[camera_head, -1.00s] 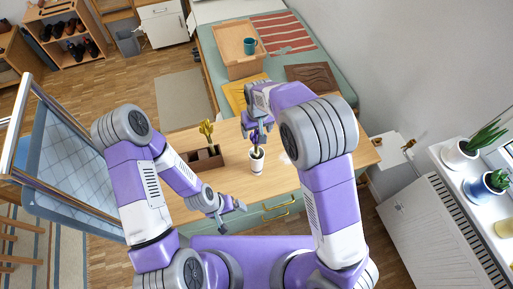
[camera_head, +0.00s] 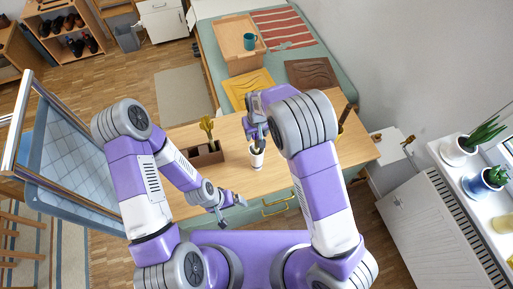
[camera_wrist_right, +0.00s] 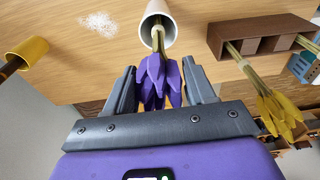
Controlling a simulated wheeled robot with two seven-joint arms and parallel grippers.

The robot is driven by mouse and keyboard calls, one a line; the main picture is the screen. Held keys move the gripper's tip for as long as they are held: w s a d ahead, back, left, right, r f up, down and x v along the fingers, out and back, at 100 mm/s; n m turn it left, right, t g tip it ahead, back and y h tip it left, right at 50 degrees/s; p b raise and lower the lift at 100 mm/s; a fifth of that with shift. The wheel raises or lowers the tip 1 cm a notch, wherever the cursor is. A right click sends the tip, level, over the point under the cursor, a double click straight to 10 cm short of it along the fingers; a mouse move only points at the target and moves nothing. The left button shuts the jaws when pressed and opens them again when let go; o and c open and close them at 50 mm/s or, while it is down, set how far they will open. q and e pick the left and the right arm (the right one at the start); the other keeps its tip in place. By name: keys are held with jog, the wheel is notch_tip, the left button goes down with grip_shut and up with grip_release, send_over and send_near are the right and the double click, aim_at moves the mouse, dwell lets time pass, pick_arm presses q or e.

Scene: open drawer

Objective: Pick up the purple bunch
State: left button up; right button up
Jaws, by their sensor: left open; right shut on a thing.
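The purple bunch (camera_wrist_right: 160,82) is between the fingers of my right gripper (camera_wrist_right: 160,76) in the right wrist view, and the gripper is shut on it. Its stems run into the mouth of a white cup (camera_wrist_right: 157,14). In the head view my right gripper (camera_head: 255,133) is just above the white cup (camera_head: 257,161) on the wooden table (camera_head: 270,183) and hides most of the bunch. My left gripper (camera_head: 236,202) is open and empty near the table's front edge, left of and below the cup.
A brown box (camera_head: 207,157) holding a yellow bunch (camera_head: 207,125) stands left of the cup. A yellow cup (camera_wrist_right: 27,53) with a brown bunch is on the other side. A yellow mat (camera_head: 247,87) and a brown mat (camera_head: 311,73) lie behind.

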jog(key=c, duration=0.5)
jog(key=shift+o, duration=0.2)
jog(key=shift+r, duration=0.1)
